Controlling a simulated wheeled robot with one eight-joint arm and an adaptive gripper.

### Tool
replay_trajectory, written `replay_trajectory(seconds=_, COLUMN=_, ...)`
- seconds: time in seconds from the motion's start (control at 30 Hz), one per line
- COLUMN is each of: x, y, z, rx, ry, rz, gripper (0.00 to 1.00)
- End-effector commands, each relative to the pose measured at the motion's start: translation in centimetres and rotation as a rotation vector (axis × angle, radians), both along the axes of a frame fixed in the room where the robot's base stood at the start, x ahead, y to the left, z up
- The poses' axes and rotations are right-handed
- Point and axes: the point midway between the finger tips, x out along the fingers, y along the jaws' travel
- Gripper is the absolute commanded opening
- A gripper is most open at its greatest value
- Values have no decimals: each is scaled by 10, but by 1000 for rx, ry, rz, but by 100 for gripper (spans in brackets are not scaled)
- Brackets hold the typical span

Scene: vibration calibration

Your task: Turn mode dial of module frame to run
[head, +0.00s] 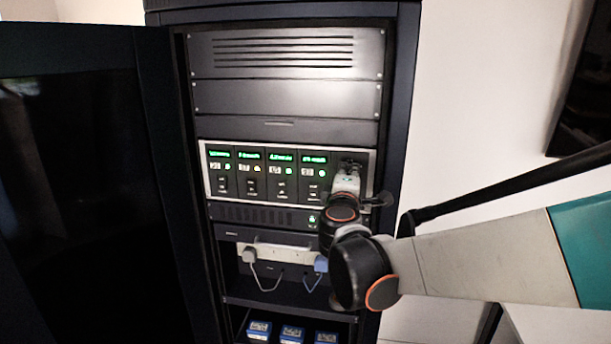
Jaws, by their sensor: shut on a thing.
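The module frame (205,174) is a silver-edged panel in the rack, with several modules side by side, each with a green lit display and small switches. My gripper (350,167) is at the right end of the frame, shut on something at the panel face. The mode dial is hidden behind my gripper and wrist, so its position and marks cannot be seen. My arm reaches in from the right and covers the lower right of the frame.
The dark rack cabinet (398,90) stands with its door (80,190) open on the left. Below the frame are a power strip (285,255) with a grey plug (249,255) and a blue plug (321,263). Blue boxes (292,334) sit at the bottom. A white wall is to the right.

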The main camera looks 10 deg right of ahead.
Motion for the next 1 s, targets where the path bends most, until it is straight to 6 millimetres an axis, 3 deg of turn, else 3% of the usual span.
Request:
replay_trajectory(seconds=0.73, x=-6, y=5, z=3, rx=-88, ry=27, rz=10, gripper=0)
replay_trajectory(seconds=0.77, x=-6, y=5, z=3, rx=-88, ry=27, rz=10, gripper=27)
replay_trajectory(seconds=0.83, x=-6, y=5, z=2, rx=-87, ry=27, rz=10, gripper=43)
replay_trajectory(seconds=1.0, x=-7, y=5, z=2, rx=-86, ry=26, rz=10, gripper=43)
